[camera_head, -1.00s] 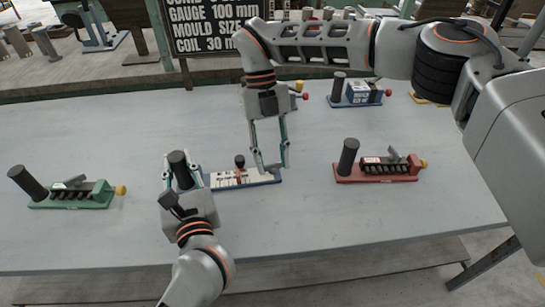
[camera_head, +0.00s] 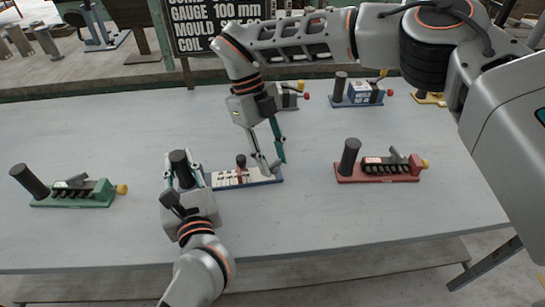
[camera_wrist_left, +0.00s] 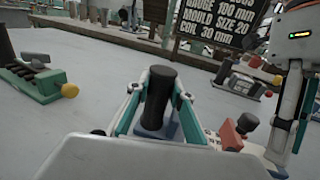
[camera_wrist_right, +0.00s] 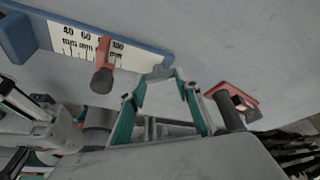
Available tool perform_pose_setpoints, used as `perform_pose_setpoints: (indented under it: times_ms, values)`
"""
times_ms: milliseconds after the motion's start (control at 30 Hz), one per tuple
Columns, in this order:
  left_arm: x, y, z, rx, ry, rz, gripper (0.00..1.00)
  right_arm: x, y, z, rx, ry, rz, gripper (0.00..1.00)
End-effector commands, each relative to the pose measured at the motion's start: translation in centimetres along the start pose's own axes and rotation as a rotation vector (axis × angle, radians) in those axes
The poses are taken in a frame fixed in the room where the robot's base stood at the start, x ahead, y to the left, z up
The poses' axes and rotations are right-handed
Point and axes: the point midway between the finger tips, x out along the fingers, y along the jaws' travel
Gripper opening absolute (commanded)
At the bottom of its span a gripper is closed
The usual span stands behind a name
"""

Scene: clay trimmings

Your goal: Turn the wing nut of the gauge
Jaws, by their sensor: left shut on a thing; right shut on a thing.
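My left gripper (camera_head: 181,163) is shut on the gauge's black upright handle (camera_wrist_left: 158,95). My right gripper (camera_head: 271,168) reaches down to the base's right end. In the right wrist view its fingertips close on a small grey-blue piece (camera_wrist_right: 160,72) at that end, apparently the wing nut. The fingers mostly hide it, so its angle is unclear.
A green tool (camera_head: 75,193) lies at the left and a red tool (camera_head: 377,172) at the right. A blue tool (camera_head: 358,93) and others stand along the back. A dark sign (camera_head: 215,25) is behind the table. The front of the table is clear.

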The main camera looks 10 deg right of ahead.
Motion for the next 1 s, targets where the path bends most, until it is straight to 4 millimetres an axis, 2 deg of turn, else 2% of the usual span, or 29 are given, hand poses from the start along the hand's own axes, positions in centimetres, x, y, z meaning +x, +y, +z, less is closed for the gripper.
perform_pose_setpoints:
  times_ms: [267, 300, 333, 367, 733, 1000]
  values:
    - [0.0, 0.0, 0.1, 0.000, -0.001, 0.000, 0.00, 0.0, 0.0, 0.0, -0.002, 0.000, -0.002, 0.11]
    - [0.0, 0.0, 0.1, 0.000, -0.001, 0.000, 0.00, 0.0, 0.0, 0.0, -0.002, 0.000, -0.002, 0.41]
    - [0.0, 0.0, 0.1, 0.000, -0.001, 0.000, 0.00, 0.0, 0.0, 0.0, -0.002, 0.000, -0.002, 0.48]
    - [0.0, 0.0, 0.1, 0.000, -0.001, 0.000, 0.00, 0.0, 0.0, 0.0, -0.002, 0.000, -0.002, 0.50]
    - [0.0, 0.0, 0.1, 0.000, -0.001, 0.000, 0.00, -0.3, 0.0, 0.0, 0.000, -0.001, -0.001, 0.50]
    - [0.0, 0.0, 0.1, 0.000, -0.001, 0.000, 0.00, -4.2, 0.0, 0.1, 0.002, -0.003, -0.005, 0.50]
